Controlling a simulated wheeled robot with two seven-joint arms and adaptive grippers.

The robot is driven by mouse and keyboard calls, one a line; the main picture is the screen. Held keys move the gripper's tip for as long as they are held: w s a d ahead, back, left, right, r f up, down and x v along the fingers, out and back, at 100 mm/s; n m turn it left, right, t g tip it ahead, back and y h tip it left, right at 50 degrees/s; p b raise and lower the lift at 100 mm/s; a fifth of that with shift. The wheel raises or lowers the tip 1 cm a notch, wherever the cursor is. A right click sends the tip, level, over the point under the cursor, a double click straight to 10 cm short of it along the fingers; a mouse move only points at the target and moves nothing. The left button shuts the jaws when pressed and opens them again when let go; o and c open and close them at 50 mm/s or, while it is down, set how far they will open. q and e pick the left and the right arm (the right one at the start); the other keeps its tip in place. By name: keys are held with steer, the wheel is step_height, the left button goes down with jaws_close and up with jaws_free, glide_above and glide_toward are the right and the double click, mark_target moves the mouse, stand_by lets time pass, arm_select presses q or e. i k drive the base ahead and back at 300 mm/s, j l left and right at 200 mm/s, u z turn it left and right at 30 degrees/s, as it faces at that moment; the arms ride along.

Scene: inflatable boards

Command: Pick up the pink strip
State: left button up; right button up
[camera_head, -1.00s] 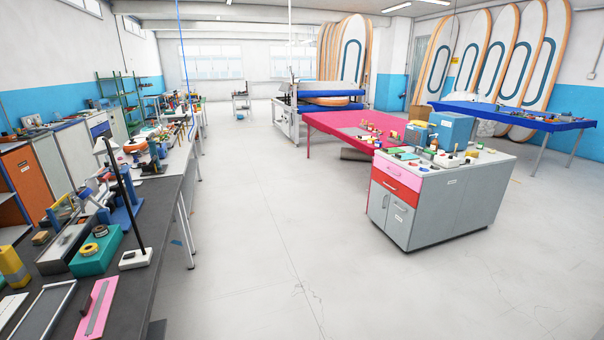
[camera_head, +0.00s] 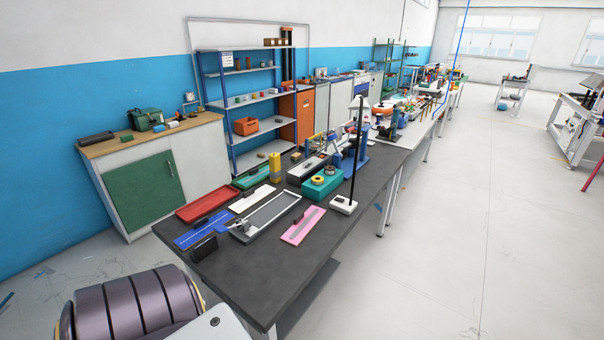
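The pink strip (camera_head: 303,226) lies flat on the dark workbench (camera_head: 262,276), near its right edge. Part of my own body shows at the lower left, but neither gripper is in view.
A blue strip (camera_head: 203,232), a red tray (camera_head: 208,201) and a teal box (camera_head: 322,185) share the bench. A cabinet with a green door (camera_head: 143,191) stands at the left by the wall. The floor (camera_head: 445,235) right of the bench is clear.

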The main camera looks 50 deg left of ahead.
mark_target(303, 223)
steer(key=i+l+u, duration=0.15)
steer(key=u, duration=0.3)
steer(key=i+l+u, duration=0.15)
steer(key=u, duration=0.3)
steer(key=i+l+u, duration=0.45)
steer(key=l+u, duration=0.3)
